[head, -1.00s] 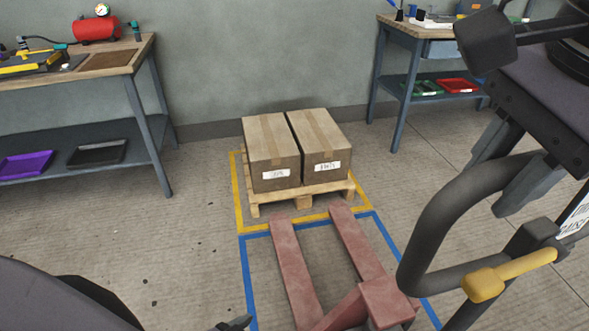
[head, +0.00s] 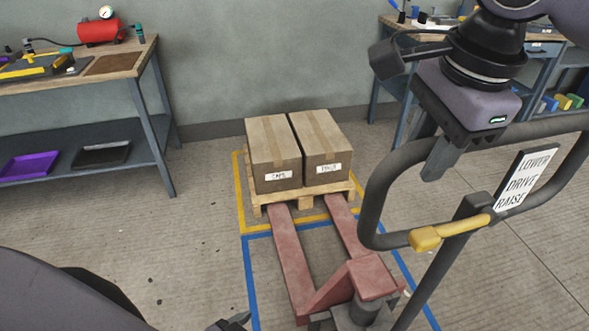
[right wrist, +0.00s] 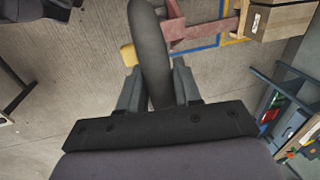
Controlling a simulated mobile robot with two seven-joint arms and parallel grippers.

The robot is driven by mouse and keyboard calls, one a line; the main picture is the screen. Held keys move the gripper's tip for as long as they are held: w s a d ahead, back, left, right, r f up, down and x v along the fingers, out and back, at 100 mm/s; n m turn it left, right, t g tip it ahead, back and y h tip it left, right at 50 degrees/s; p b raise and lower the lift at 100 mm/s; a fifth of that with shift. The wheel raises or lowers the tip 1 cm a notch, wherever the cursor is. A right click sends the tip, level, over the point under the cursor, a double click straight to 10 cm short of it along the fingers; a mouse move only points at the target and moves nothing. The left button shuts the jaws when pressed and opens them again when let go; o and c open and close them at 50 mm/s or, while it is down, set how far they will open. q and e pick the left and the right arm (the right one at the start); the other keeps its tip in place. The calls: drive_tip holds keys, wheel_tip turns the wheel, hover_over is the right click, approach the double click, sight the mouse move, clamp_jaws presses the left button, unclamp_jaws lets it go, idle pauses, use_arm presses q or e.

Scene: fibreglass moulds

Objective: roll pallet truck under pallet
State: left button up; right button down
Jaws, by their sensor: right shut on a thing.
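The wooden pallet (head: 312,194) stands on the floor near the wall and carries two cardboard boxes (head: 273,155). The red pallet truck (head: 292,262) is in front of it. Its two forks point at the pallet, and their tips are at its front openings; how far they are in, I cannot tell. My right gripper (head: 434,165) is shut on the truck's dark loop handle (head: 372,200). The right wrist view shows the handle bar (right wrist: 150,50) between the fingers. Only a dark tip of my left gripper (head: 232,322) shows at the bottom edge.
A yellow floor outline (head: 239,192) surrounds the pallet, and a blue one (head: 249,280) surrounds the forks. A workbench (head: 150,95) stands at the left and another (head: 385,75) at the back right. Floor left of the outlines is clear.

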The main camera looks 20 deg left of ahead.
drive_tip(key=w+a+p, duration=0.1)
drive_tip(key=w, duration=0.1)
drive_tip(key=w+a+p, duration=0.2)
drive_tip(key=shift+w+a+r, duration=0.1)
drive_tip(key=shift+w+a, duration=0.05)
drive_tip(key=shift+a, duration=0.05)
idle(0.6)
